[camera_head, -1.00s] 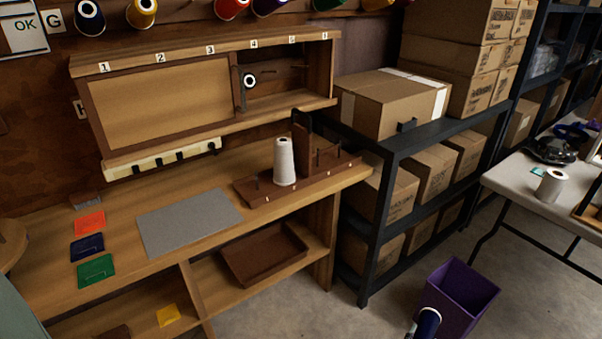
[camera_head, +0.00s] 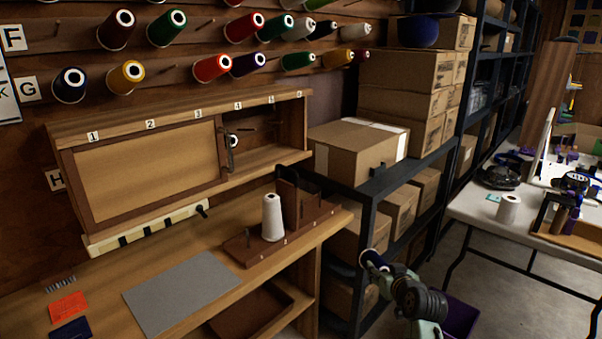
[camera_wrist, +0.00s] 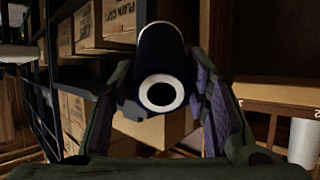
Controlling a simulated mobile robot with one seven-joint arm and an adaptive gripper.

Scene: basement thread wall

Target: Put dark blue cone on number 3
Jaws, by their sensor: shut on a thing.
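My gripper (camera_head: 388,272) is shut on the dark blue cone (camera_head: 375,261), in front of the dark shelf at the lower right of the head view. In the wrist view the cone (camera_wrist: 160,48) lies between both fingers, its white-ringed end toward the camera. The number 3 label (camera_head: 198,112) is on the top edge of the wall cabinet (camera_head: 150,175). A sliding panel covers the cabinet below 1, 2 and 3. A peg stand (camera_head: 250,250) with small, hard-to-read number labels is on the bench, right of the grey mat. My gripper is right of both.
A white cone (camera_head: 271,218) stands on the peg stand. A cone with a pale end (camera_head: 233,141) is inside the cabinet's open right part. A cardboard box (camera_head: 345,150) tops the dark shelf. A grey mat (camera_head: 180,290) lies on the bench. A purple bin (camera_head: 462,318) stands below.

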